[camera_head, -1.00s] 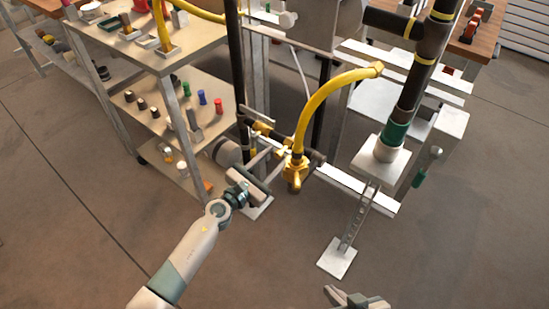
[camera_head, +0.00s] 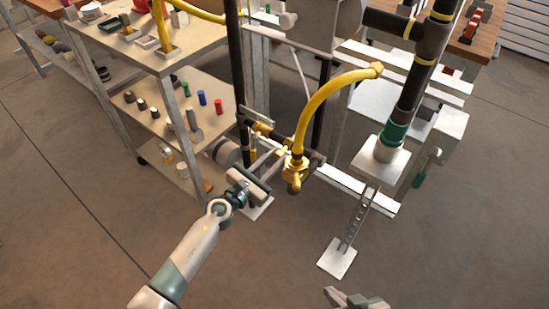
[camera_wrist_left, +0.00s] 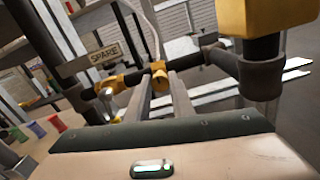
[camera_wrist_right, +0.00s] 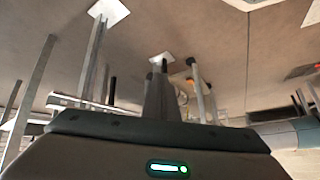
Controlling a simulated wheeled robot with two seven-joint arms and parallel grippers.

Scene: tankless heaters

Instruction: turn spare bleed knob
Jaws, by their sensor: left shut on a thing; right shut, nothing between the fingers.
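In the left wrist view, a small yellow knob (camera_wrist_left: 159,80) sits on a dark horizontal pipe with yellow fittings. A tag reading "SPARE" (camera_wrist_left: 104,54) is just to its left. My left gripper (camera_wrist_left: 157,83) has its two fingers at either side of the knob and is shut on it, with the knob's front face showing between the tips. In the head view my left gripper (camera_head: 280,152) reaches to the low pipework, and its tips partly hide the knob. My right gripper (camera_head: 348,296) is shut and empty at the bottom edge, away from the pipes.
A yellow hose (camera_head: 318,100) arches down to a yellow valve (camera_head: 294,172) just right of my left gripper. A shelf cart (camera_head: 150,125) with small coloured parts stands at left. A support post on a white foot plate (camera_head: 337,258) stands at right.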

